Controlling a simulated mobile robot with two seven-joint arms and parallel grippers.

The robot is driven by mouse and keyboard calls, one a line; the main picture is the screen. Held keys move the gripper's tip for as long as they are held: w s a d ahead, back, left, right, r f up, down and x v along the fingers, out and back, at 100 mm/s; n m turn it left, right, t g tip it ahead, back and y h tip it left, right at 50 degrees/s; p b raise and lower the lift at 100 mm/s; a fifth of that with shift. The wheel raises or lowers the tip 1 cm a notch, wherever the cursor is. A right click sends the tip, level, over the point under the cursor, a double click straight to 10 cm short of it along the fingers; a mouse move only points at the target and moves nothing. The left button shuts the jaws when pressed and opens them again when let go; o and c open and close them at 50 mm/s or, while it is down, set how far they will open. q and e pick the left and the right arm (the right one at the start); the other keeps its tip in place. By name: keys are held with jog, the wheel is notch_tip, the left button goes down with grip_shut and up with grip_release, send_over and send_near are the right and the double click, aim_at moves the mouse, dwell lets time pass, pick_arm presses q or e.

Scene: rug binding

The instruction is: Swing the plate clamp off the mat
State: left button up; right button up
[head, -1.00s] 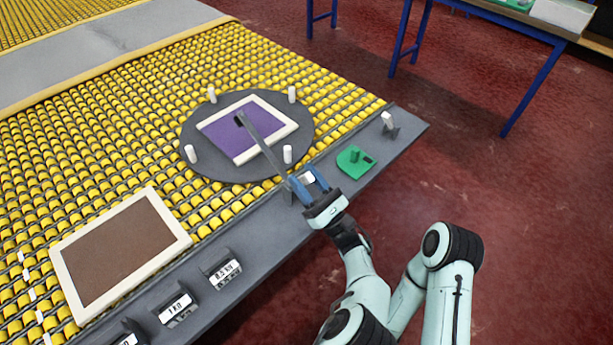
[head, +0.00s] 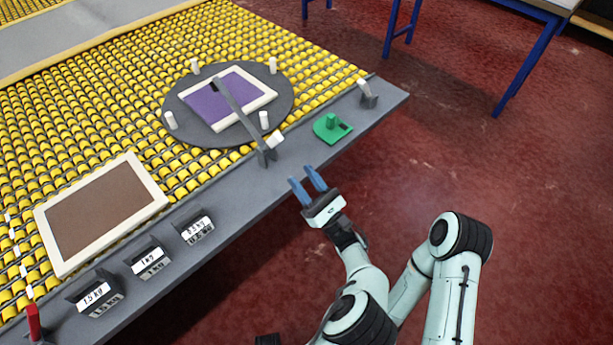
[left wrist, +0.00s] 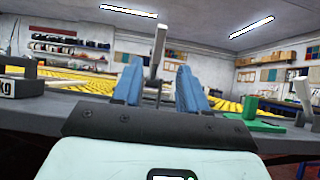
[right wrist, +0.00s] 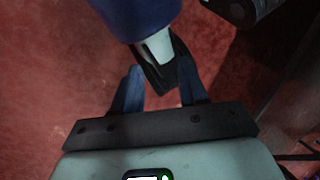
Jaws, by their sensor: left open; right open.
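The plate clamp (head: 238,112) is a grey bar on an upright bracket on the table's front rail. Its bar reaches over the purple mat (head: 205,104), its dark tip above the mat. A white handle end (head: 276,141) shows by the bracket. The mat has a cream border and lies on a dark round plate (head: 180,128). My left gripper (head: 307,181) is open and empty, just off the rail's front edge, apart from the clamp. In the left wrist view the clamp (left wrist: 157,56) stands upright between the open fingers. My right gripper (right wrist: 156,72) is open, over the red floor.
White pegs (head: 264,120) stand around the round plate. A green piece with a knob (head: 331,126) and a pale-topped lever (head: 366,94) are on the rail to the right. Labelled weights (head: 150,258) and a brown framed mat (head: 101,208) are to the left.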

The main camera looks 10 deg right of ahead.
pick_arm(q)
jog(key=shift+a, duration=0.1)
pick_arm(e)
jog(key=shift+w+a+r, duration=0.1)
pick_arm(q)
notch_tip(320, 180, up, 7)
jog(key=g+h+p, duration=0.4)
jog(key=g+p, duration=0.2)
jog(key=x, duration=1.1)
jog(key=shift+w+r+p, duration=0.1)
jog(key=shift+w+p, duration=0.25)
jog(key=shift+w, duration=0.1)
pick_arm(e)
jog(key=shift+g, duration=0.4)
jog(key=r, duration=0.2)
jog(key=s+r, duration=0.1)
jog(key=r, duration=0.2)
jog(key=shift+s+r, duration=0.15)
jog(key=shift+r, duration=0.15)
pick_arm(q)
grip_shut()
